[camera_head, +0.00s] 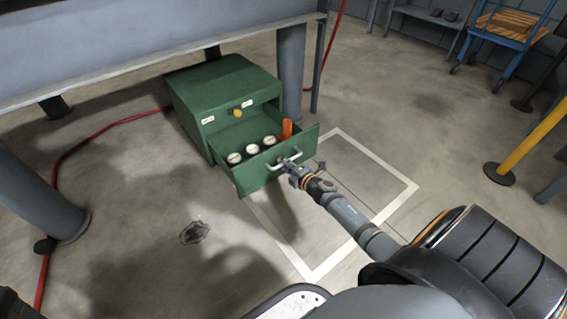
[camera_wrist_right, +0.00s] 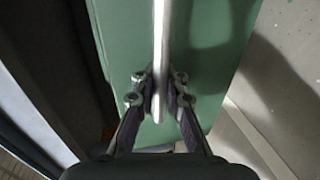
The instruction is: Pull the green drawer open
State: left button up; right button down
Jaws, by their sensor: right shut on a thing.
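The green drawer (camera_head: 255,175) stands pulled out from the front of a green cabinet (camera_head: 215,85) on the floor. Several round white-topped items and an orange item (camera_head: 287,128) show inside it. A silver bar handle (camera_head: 283,160) is on the drawer front. My right gripper (camera_head: 291,166) is shut on this handle. In the right wrist view the fingers (camera_wrist_right: 158,95) close from both sides around the handle (camera_wrist_right: 161,45), with the green drawer front (camera_wrist_right: 215,40) behind. My left gripper does not show.
A yellow knob (camera_head: 237,112) is on the cabinet face above the drawer. A grey table (camera_head: 140,50) stands over the cabinet's left side. A red cable (camera_head: 85,145) runs along the floor. A white floor outline (camera_head: 390,205) lies on clear floor at right.

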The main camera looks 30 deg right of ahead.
dwell(0.3)
jog(key=c, duration=1.4)
grip_release()
jog(key=shift+s, duration=0.1)
jog(key=v, duration=0.7)
jog(key=shift+s, duration=0.2)
jog(key=shift+d+r, duration=0.1)
jog(key=shift+d, duration=0.05)
jog(key=shift+r, duration=0.1)
